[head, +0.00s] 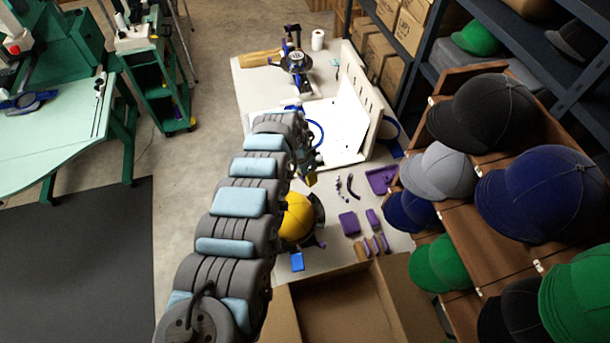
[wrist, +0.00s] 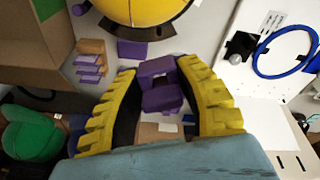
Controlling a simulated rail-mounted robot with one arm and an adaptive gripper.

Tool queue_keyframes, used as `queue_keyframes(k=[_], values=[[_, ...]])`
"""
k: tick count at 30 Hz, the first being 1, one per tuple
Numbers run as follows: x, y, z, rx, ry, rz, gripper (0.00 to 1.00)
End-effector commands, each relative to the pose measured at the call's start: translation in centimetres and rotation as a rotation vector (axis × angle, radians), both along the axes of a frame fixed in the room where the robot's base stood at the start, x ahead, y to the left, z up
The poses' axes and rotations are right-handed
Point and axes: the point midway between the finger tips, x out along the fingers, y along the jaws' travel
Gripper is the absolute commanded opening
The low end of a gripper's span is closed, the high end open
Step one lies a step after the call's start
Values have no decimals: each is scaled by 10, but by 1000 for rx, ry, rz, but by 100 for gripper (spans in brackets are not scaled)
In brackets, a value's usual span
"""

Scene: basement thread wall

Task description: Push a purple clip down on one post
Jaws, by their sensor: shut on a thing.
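My gripper (wrist: 160,70) has yellow ribbed fingers. They are closed on a purple clip (wrist: 160,95), which sits between the fingertips in the wrist view. In the head view my gripper (head: 312,177) is mostly hidden behind my arm, above the white bench, and I cannot make out the held clip there. A yellow cap (head: 297,217) sits on a dark stand just below my gripper in the head view; it also fills the top of the wrist view (wrist: 138,10). I cannot clearly make out a post under the clip.
A white panel (head: 352,115) with slots and blue hoops stands farther back on the bench. A purple tray (head: 381,180), a purple block (head: 349,224) and small wooden pieces with purple parts (head: 375,245) lie to the right. An open cardboard box (head: 290,315) is in front; cap racks (head: 480,190) crowd the right.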

Motion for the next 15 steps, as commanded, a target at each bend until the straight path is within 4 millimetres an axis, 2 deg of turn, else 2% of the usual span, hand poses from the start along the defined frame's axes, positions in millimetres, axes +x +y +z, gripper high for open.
queue_keyframes(k=[1, 15], values=[[0, -1, -8, 0, 0, 0, 19], [2, -7, -46, 0, 2, 2, 19]])
